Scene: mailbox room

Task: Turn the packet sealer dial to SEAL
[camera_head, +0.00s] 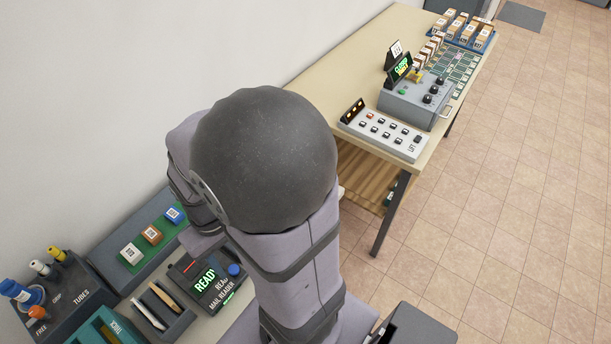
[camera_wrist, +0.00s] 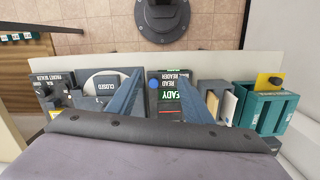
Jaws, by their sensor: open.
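In the wrist view a dark grey device (camera_wrist: 62,78) at the left edge bears an upside-down label that seems to end in SEALER. A small dark knob-like part (camera_wrist: 42,91) shows on it; its pointer and any SEAL mark are too small to read. In the head view my arm covers the middle of the bench, and I see neither sealer nor gripper there.
Beside the sealer is a panel marked CLOSED (camera_wrist: 108,86). A second table (camera_head: 345,72) holds a knobbed grey box (camera_head: 412,98).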

